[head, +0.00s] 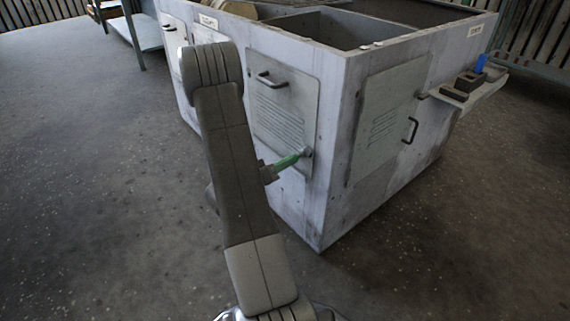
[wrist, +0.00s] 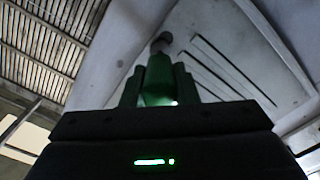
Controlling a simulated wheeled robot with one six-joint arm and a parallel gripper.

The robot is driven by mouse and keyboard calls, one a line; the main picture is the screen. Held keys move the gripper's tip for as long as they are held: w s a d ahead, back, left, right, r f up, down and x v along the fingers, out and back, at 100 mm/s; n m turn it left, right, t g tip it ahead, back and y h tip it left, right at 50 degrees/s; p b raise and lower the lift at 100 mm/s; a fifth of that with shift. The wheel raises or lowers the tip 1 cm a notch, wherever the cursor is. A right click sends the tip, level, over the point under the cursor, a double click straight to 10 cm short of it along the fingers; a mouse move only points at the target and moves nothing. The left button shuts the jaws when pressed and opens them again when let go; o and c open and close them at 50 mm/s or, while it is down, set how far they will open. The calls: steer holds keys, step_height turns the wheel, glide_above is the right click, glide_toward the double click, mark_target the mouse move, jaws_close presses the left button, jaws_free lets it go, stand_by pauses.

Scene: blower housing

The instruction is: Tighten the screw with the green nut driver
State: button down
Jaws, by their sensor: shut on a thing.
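The green nut driver (head: 286,162) is in my gripper (head: 270,173), pointing at the lower right corner of a vented panel (head: 285,115) on the blower housing (head: 335,190). In the wrist view the green handle (wrist: 158,80) sits between the two dark fingers of my gripper (wrist: 158,88), which are shut on it. The driver's dark tip (wrist: 162,43) is at the panel surface, at or very near the screw. The screw itself is hidden behind the tip, so I cannot tell whether they touch.
A second panel with a black handle (head: 411,130) is on the housing's right face. A side shelf (head: 488,88) holds dark blocks and a blue item (head: 481,63). A shelf or bench (head: 148,33) stands at the back left. The floor (head: 80,180) on the left is clear.

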steer(key=v, duration=1.2)
stand_by(0.5)
